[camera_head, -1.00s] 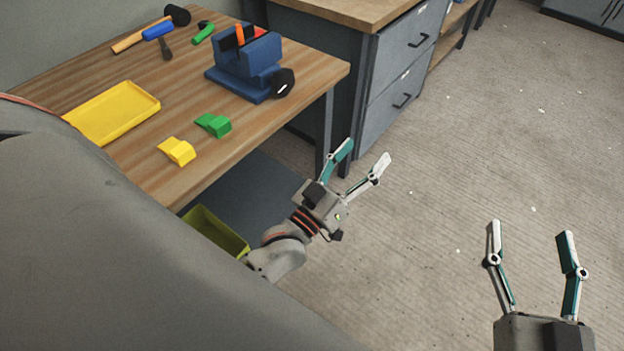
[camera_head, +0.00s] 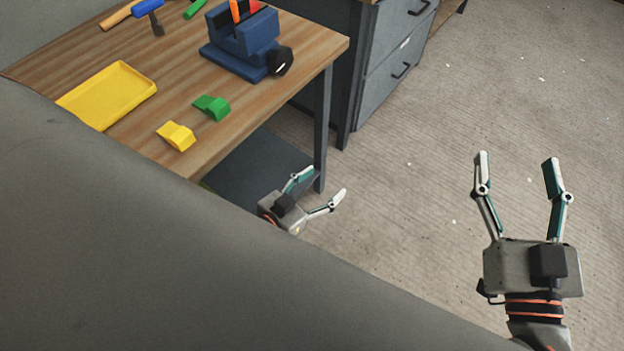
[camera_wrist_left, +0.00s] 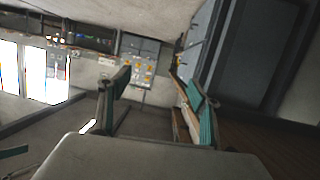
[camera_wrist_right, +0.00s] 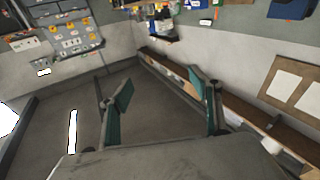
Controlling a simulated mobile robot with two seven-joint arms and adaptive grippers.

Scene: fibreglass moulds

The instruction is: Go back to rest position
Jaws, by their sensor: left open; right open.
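My left gripper (camera_head: 322,190) is open and empty, beside the table's near right corner in the head view. Its open fingers (camera_wrist_left: 158,95) also show in the left wrist view with nothing between them. My right gripper (camera_head: 518,165) is open and empty over the bare floor at the right. Its spread fingers (camera_wrist_right: 160,95) show in the right wrist view, also empty. My own grey arm or body parts cover the lower left of the head view and hide part of the left arm.
The wooden table (camera_head: 235,128) holds a yellow tray (camera_head: 108,95), a yellow block (camera_head: 176,136), a green block (camera_head: 212,107), a blue vise (camera_head: 243,40) and a hammer (camera_head: 148,8). A grey drawer cabinet (camera_head: 392,65) stands behind. The floor (camera_head: 420,200) at right is clear.

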